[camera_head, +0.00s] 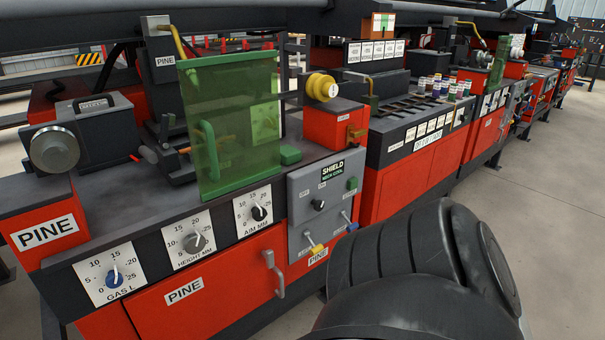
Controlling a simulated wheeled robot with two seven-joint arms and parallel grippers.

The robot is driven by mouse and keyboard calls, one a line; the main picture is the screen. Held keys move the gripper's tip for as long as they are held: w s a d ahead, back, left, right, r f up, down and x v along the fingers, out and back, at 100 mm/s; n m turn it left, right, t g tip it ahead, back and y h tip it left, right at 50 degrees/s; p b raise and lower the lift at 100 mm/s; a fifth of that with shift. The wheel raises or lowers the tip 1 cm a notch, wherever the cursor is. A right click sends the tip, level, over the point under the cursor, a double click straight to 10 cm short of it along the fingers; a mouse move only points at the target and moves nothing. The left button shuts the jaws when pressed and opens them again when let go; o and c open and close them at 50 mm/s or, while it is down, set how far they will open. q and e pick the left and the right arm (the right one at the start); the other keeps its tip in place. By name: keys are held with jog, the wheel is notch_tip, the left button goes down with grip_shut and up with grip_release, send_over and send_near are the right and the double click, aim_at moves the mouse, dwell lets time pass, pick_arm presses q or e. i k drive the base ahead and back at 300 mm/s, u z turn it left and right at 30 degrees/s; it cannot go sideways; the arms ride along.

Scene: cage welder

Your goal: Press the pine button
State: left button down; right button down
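The red and black station labelled PINE (48,231) fills the left and middle of the view. Its grey control panel (300,228) carries a SHIELD label, a small green button-like part (352,183) at the upper right and a black knob (318,205). A lever with a yellow end (315,248) and one with a blue end (351,226) sit lower, by a small PINE label (318,256). I cannot tell for certain which part is the pine button. Neither gripper is in view; nothing is seen touching the panel.
A dark ribbed arm part of mine (400,265) covers the lower right. A green see-through shield (232,125) stands over the worktop. A yellow round part (322,87) sits on a red box. Three dials (195,242) line the front. Floor at right (545,230) is clear.

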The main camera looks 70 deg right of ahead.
aim_at(353, 183)
jog(key=u, duration=0.3)
jog(key=k, duration=1.3)
jog(key=z, duration=1.45)
jog(key=i, duration=0.55)
jog(key=u, duration=0.05)
